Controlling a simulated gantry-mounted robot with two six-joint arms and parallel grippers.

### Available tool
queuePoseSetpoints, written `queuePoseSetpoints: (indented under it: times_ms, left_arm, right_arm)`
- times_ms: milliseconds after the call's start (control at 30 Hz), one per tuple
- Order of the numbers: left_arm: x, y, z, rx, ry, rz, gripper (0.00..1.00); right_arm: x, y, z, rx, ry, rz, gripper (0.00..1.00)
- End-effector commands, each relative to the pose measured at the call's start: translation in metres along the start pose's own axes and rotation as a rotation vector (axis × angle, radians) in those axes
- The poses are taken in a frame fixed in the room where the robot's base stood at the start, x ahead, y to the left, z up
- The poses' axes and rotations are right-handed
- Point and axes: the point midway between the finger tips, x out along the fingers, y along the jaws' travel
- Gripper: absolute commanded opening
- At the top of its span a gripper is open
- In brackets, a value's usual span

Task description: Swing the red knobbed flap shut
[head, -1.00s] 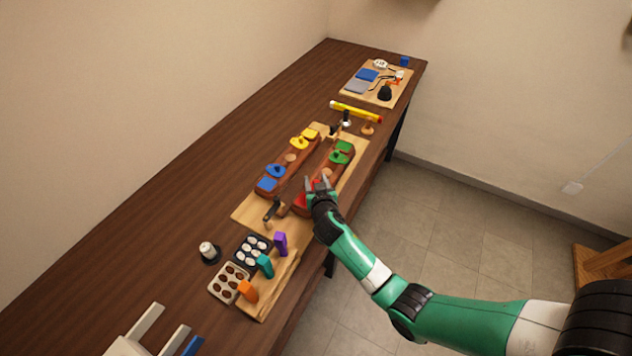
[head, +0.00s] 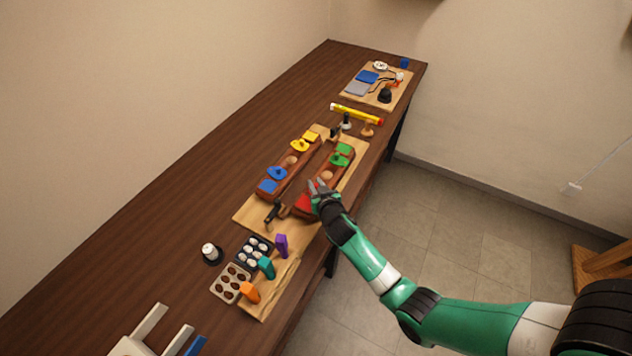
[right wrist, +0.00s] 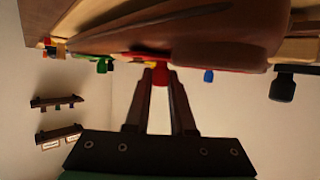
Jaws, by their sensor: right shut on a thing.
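The red flap (head: 304,203) lies at the near end of the right-hand brown wooden block (head: 325,182), partly hidden by my right gripper (head: 319,186). In the right wrist view, a red knob (right wrist: 160,74) is between the fingertips of my right gripper (right wrist: 160,77), and the fingers are shut on it. How far the flap is swung cannot be made out. My left gripper is not in view.
Beside the red flap stand a black-handled tool (head: 273,211) and a second block with blue (head: 277,173) and yellow (head: 300,145) flaps. A green flap (head: 341,158) sits at the far end.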

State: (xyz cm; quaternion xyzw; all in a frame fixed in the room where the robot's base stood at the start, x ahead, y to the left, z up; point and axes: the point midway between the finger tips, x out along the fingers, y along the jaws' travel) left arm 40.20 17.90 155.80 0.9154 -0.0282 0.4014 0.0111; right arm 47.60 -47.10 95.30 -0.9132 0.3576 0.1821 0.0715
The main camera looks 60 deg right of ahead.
Motion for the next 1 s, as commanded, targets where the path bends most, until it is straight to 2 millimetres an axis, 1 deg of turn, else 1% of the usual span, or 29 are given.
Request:
queuePoseSetpoints:
  times_ms: [133,167,300,333,567,667,767,867,1000]
  left_arm:
    - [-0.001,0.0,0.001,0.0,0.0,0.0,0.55]
    - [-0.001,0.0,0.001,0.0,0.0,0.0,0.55]
    - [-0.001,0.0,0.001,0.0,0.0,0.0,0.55]
    - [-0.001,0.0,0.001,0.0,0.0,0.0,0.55]
    - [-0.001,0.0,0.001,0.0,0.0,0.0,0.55]
    - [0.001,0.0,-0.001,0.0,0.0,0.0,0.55]
    - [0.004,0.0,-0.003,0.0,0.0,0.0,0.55]
    - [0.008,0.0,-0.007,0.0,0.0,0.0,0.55]
    - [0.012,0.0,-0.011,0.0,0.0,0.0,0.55]
  right_arm:
    - [0.0,-0.001,0.0,-0.001,0.001,0.0,0.0]
    - [0.0,-0.001,0.0,0.0,0.001,0.0,0.26]
    - [0.0,-0.001,0.0,0.0,0.001,0.0,0.51]
    - [0.0,-0.001,0.0,0.0,0.001,0.0,0.52]
    - [0.0,-0.001,0.0,0.0,0.001,0.001,0.52]
    - [-0.004,-0.001,-0.001,0.0,0.002,0.0,0.52]
    - [-0.016,-0.001,-0.001,-0.001,0.001,-0.001,0.52]
    - [-0.036,-0.001,-0.002,-0.001,0.001,-0.001,0.52]
    - [-0.07,-0.001,-0.001,-0.002,0.001,-0.003,0.52]
